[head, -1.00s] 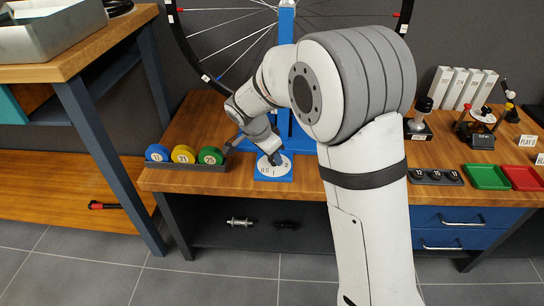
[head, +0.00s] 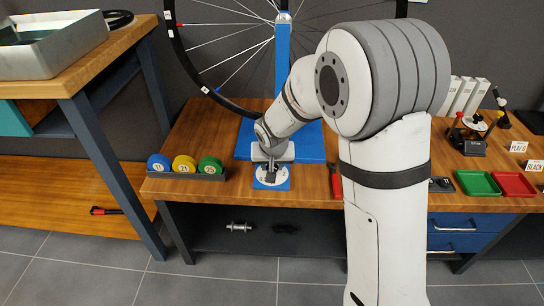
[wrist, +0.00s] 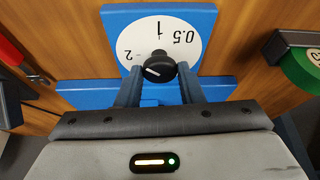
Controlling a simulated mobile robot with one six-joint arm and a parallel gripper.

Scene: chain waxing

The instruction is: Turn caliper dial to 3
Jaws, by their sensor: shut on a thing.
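My gripper (wrist: 160,82) is shut on the knob, one finger on each side. In the head view my gripper (head: 270,176) points down over the dial.
A rack with blue, yellow and green rolls (head: 184,165) stands left of the dial. A red-handled tool (head: 336,181) lies to its right. The blue wheel stand (head: 283,70) rises behind. Green (head: 478,183) and red (head: 513,184) trays sit farther right.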

